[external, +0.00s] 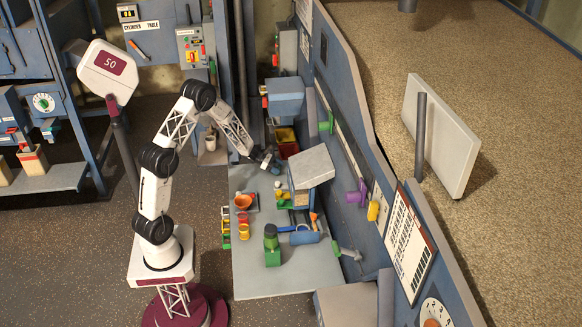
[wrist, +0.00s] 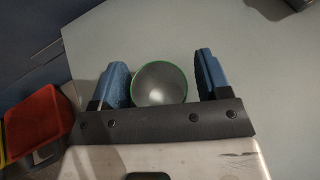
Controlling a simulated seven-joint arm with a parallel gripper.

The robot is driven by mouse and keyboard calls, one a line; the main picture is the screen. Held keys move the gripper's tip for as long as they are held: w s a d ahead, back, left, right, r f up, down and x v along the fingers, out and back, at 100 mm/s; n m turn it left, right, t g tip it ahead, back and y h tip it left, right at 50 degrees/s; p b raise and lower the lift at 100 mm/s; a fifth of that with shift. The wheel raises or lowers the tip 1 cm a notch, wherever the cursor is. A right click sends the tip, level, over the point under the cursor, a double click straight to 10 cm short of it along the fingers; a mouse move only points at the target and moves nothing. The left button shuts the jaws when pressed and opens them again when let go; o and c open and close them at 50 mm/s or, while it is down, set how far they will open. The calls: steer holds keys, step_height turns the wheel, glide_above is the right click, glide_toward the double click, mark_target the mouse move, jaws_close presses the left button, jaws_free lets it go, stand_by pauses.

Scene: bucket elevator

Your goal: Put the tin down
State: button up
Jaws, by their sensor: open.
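The tin (wrist: 160,84) shows in the wrist view as a round grey opening with a thin green rim. It sits between the two blue fingers of my gripper (wrist: 161,62), nearer the left finger, with a wider gap to the right one. The fingers are apart. Behind the tin is the plain grey table top (wrist: 240,110); its base is hidden, so I cannot tell if it touches the table. In the external view my gripper (external: 270,162) is low over the back left part of the table; I cannot make out the tin there.
A red bin (wrist: 33,122) is close at the left of the wrist view. In the external view a grey slanted-top box (external: 311,166) stands just right of my gripper. Colored cups, tools and a green-based bottle (external: 271,238) are nearer. The front table (external: 275,283) is clear.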

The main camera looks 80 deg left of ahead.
steer(key=shift+v, duration=3.8)
steer(key=s+d+r+m+g+h, duration=0.1)
steer(key=s+d+r+m+g, duration=0.15)
steer(key=d+r+m, duration=0.6)
steer(key=s+d+r+m+g+h, duration=0.1)
steer(key=d+r+m+g, duration=0.2)
steer(key=d, duration=1.1)
steer(key=s+d+r+m+g, duration=0.1)
steer(key=d+r+m+g, duration=0.25)
steer(key=d+r, duration=0.6)
steer(key=s+d+r+m+y, duration=0.3)
steer(key=s+d+m, duration=0.5)
steer(key=s, duration=0.4)
steer(key=s+d+r+m+g+y, duration=0.1)
steer(key=s+d+r+m+y, duration=0.3)
steer(key=s+d+m, duration=0.4)
steer(key=shift+s+d+m, duration=0.4)
steer(key=shift+s+d, duration=0.65)
steer(key=shift+s, duration=1.65)
